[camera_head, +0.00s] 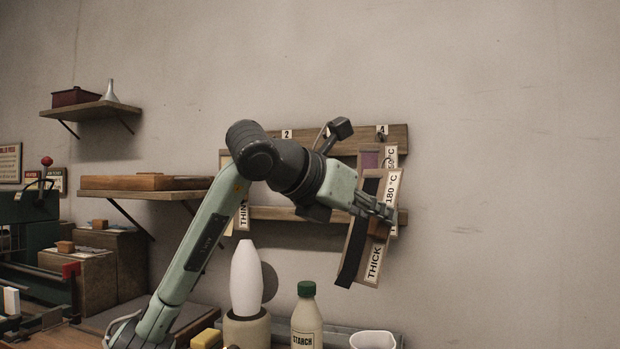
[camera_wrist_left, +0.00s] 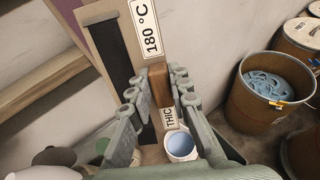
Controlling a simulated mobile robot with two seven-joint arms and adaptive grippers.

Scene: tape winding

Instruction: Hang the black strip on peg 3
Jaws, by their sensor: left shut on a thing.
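My left gripper (camera_head: 376,208) is shut on a tan card labelled "180 °C" and "THICK", which carries the black strip (camera_head: 352,256). The card hangs down slightly tilted, in front of the right end of the wooden peg rail (camera_head: 397,136). Rail labels 2 and 4 show; peg 3 is not visible, and my arm covers part of the rail. My right gripper is out of view.
A card with a purple strip (camera_head: 370,159) hangs at label 4, partly behind the held card. A "THIN" card (camera_head: 243,216) hangs at left. Below stand a white cone (camera_head: 246,278), a starch bottle (camera_head: 306,318) and a white cup (camera_head: 372,340). Wall at right is bare.

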